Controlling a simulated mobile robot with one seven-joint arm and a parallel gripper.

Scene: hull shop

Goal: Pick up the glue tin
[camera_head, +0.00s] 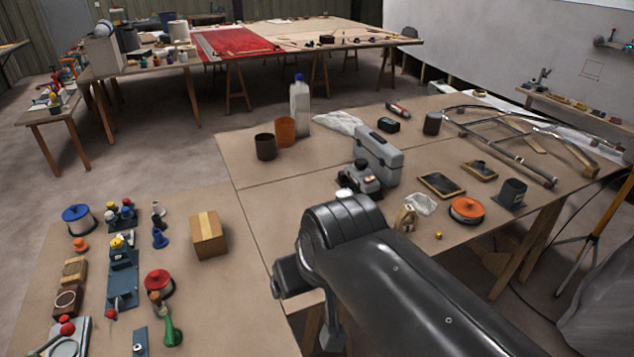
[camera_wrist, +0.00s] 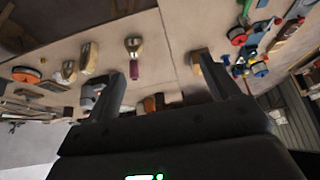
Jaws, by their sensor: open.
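No tin in view carries a label I can read, so I cannot tell which is the glue tin. Tin-like things in the head view are a dark brown open pot (camera_head: 265,147) beside an orange cup (camera_head: 285,132), a dark grey cylinder (camera_head: 432,123) at the back of the right table, and a dark can (camera_head: 512,192) at its right. My gripper (camera_wrist: 163,70) shows in the wrist view with its two fingers wide apart and nothing between them. A tool with a dark red handle (camera_wrist: 135,71) lies on the table beyond. My arm hides my gripper in the head view.
A white jug (camera_head: 299,105), a grey case (camera_head: 378,155) and an orange reel (camera_head: 466,210) stand on the right table. A cardboard box (camera_head: 208,236) and several small tools are on the left table. The board between box and case is mostly clear.

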